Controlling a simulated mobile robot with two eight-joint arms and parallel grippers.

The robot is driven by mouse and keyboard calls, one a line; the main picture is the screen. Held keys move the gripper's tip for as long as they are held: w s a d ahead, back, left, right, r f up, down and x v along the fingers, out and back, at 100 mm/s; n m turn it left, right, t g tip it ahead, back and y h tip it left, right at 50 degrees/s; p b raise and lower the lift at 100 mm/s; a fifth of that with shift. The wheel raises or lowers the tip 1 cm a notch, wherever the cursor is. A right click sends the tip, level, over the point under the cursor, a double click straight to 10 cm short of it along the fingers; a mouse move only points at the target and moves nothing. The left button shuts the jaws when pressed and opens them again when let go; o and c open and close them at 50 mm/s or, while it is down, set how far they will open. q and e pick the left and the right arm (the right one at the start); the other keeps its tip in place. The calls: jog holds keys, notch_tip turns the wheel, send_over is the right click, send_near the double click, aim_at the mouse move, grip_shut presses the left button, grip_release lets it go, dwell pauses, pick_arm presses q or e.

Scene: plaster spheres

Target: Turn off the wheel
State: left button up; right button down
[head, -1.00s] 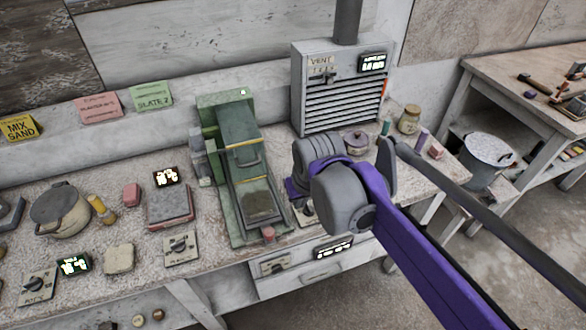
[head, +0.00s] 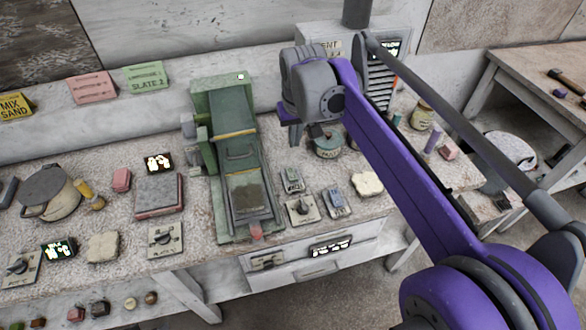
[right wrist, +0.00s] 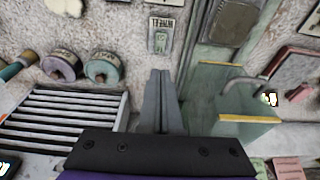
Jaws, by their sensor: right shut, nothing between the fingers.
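A small switch box with a greenish switch and a plate that seems to read WHEEL (right wrist: 163,22) lies at the top middle of the right wrist view. It appears to be the small box (head: 292,179) right of the green machine (head: 238,150) in the head view. My right gripper's fingers (right wrist: 162,76) are shut and empty, pointing toward the box with a gap in the picture. In the head view the right gripper (head: 294,137) is partly hidden by its wrist, beyond the box toward the vent cabinet. The switch's position is too small to read. My left gripper is not in view.
A dial plate (head: 302,209), a bluish switch box (head: 336,202) and a pale lump (head: 367,184) lie close by. A round teal-sided pot (head: 327,146) stands near the gripper. The slatted vent cabinet (head: 379,85) is behind my arm. A drawer front (head: 318,262) is below the bench edge.

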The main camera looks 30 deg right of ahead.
aim_at(293, 176)
jog(key=x, duration=0.8)
jog(key=s+b+x, duration=0.1)
jog(key=x, duration=0.4)
jog(key=shift+a, duration=0.15)
jog(key=shift+s+f, duration=0.15)
jog(key=shift+f, duration=0.4)
jog(key=shift+s+f+t+b, duration=0.2)
jog(key=shift+f+t+b, duration=0.15)
jog(key=shift+f+t, duration=0.1)
jog(key=shift+r, duration=0.2)
jog(key=shift+w, duration=0.15)
jog(key=shift+w+r+p, duration=0.25)
jog(key=shift+w+p, duration=0.05)
jog(key=shift+w, duration=0.35)
